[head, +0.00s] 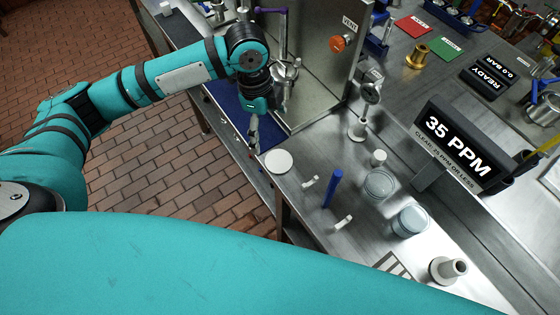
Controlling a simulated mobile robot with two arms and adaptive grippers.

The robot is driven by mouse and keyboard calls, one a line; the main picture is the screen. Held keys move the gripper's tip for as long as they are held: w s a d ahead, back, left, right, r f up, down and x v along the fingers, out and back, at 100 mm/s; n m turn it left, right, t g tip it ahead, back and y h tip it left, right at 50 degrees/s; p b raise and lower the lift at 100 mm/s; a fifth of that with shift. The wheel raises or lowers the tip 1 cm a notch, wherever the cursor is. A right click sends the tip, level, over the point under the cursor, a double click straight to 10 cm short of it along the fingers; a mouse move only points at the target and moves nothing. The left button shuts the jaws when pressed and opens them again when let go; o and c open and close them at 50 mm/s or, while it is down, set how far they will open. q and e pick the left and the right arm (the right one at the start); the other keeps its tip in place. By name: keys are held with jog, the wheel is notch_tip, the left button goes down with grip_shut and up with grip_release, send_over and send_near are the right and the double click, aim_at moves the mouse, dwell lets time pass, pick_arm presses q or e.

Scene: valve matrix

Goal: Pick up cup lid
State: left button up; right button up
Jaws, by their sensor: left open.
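A flat white disc (278,161), which looks like the cup lid, lies on the steel bench (308,155) near its front left edge. Two round clear cups or jars (380,184) (410,220) stand on the bench to its right; I cannot tell whether they are covered. My left gripper (254,142) points down just above and left of the disc in the head view, apart from it. Its fingers are small in view and open, and I see nothing held. My right gripper is not in view.
A blue upright rod (332,188) and two small white hooked pieces (310,182) (343,222) stand right of the disc. A black "35 PPM" sign (453,146) rises at the right. A steel panel with an orange knob (341,43) stands behind. Brick floor (165,165) lies left.

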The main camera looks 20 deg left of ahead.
aim_at(279, 161)
pick_arm(q)
jog(key=f, duration=0.2)
jog(key=d+f+p, duration=0.1)
jog(key=f, duration=0.4)
jog(key=shift+s+d+f, duration=0.1)
jog(key=shift+d+f, duration=0.1)
jog(key=shift+f, duration=0.2)
jog(key=shift+f+p, duration=0.4)
jog(key=shift+f, duration=0.15)
jog(key=shift+d+f, duration=0.15)
jog(key=shift+f, duration=0.2)
jog(key=f, duration=0.1)
jog(key=f+p, duration=0.1)
jog(key=f, duration=0.1)
jog(key=shift+w+d+f+p, duration=0.2)
jog(key=shift+w+d+p, duration=0.1)
jog(key=shift+w+d, duration=0.1)
jog(key=shift+f, duration=0.3)
jog(key=c, duration=0.8)
jog(key=shift+c, duration=1.1)
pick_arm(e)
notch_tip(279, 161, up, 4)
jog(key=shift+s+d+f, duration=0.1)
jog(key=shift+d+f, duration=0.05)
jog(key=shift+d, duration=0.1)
